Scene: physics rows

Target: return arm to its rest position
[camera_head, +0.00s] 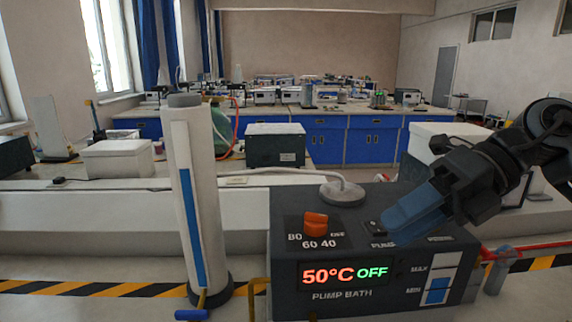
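My arm reaches in from the right edge, and my gripper (402,222) points down and left over the top of the dark pump bath (385,280). Its blue fingers overlap in this view, so any gap between them is hidden. The fingertips are close to the small black pump switch (375,228); I cannot tell whether they touch it. Nothing held shows at the fingers. The bath's display (345,273) reads 50°C in red and OFF in green. An orange knob (315,224) sits on its top left.
A white column (191,190) with a blue level strip stands left of the bath. A hose (290,173) runs to a round fitting (341,193) behind the knob. A red tube (525,247) lies at the right. Lab benches (345,140) stand farther back.

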